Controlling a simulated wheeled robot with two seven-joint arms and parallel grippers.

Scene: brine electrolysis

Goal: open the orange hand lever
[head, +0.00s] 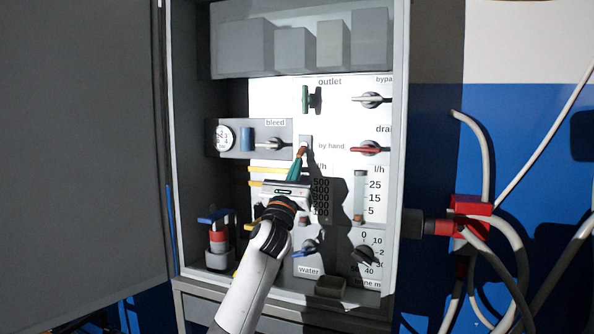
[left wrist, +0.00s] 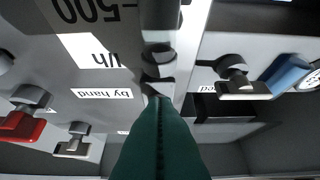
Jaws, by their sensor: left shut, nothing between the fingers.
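A small orange-brown part (head: 301,151), which looks like the orange hand lever, shows left of the "by hand" label, below a small grey plate (head: 305,141). My left gripper (head: 298,159) reaches up to it from below, its teal fingers shut and empty. The fingertips overlap the lever's lower end; I cannot tell whether they touch it. In the left wrist view the shut dark green fingers (left wrist: 157,104) point at a grey and black fitting (left wrist: 158,62) and cover part of it. No orange shows there. My right gripper is not in view.
Cabinet side walls (head: 398,150) flank the panel. Hoses (head: 514,250) hang outside at the right.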

